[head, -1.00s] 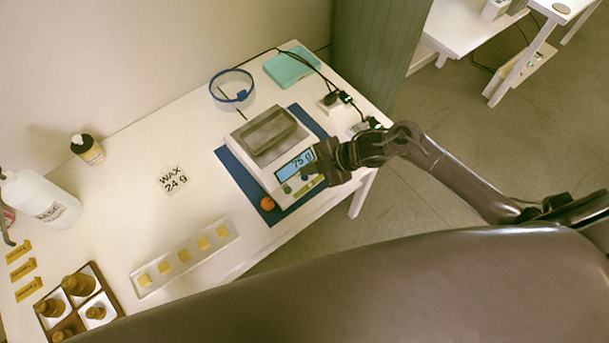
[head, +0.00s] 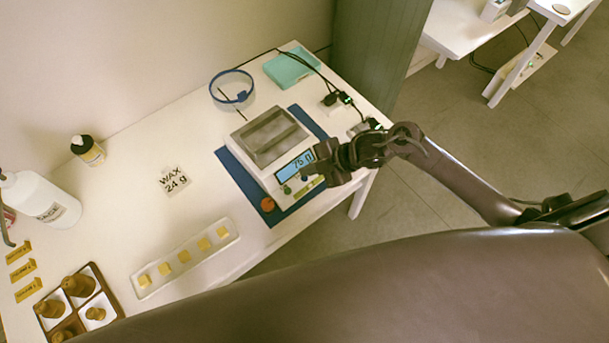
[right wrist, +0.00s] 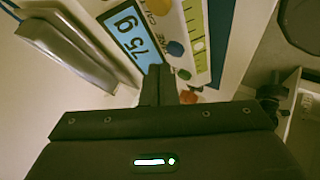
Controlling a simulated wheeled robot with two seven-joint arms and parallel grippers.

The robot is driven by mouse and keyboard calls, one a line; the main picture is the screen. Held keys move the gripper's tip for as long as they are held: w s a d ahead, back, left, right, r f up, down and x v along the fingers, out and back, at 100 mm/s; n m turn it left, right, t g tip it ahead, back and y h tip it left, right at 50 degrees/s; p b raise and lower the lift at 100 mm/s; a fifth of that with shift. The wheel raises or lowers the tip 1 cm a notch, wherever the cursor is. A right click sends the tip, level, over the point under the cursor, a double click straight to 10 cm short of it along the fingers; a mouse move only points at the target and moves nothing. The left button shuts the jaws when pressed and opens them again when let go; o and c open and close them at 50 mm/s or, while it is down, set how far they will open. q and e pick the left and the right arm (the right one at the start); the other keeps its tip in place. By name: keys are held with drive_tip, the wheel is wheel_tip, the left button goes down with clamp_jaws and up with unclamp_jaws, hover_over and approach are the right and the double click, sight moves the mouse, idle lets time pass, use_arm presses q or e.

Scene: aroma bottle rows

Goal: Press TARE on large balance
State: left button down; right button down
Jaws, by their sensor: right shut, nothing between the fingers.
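The large balance (head: 268,140) stands on a blue mat (head: 236,176) at the right part of the table, with a wide metal pan on top. Its lit display (head: 294,165) reads 75 g, and the display also shows in the right wrist view (right wrist: 137,33). My right gripper (head: 309,168) is shut and empty, over the right side of the front panel. Contact with a button cannot be told. My left gripper is not in view.
An orange round object (head: 267,204) lies at the mat's front edge. Cables run behind the balance.

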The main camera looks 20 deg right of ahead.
sight(308, 179)
idle(0.7)
drive_tip(key=shift+f+b, duration=0.3)
drive_tip(key=shift+f, duration=0.15)
drive_tip(key=shift+f+b, duration=0.3)
drive_tip(key=shift+f, duration=0.05)
idle(0.4)
idle(0.4)
drive_tip(key=shift+r+p, duration=0.7)
drive_tip(key=shift+r, duration=0.1)
wheel_tip(308, 179, up, 5)
drive_tip(key=p, duration=0.4)
drive_tip(key=shift+a, duration=0.1)
idle(0.6)
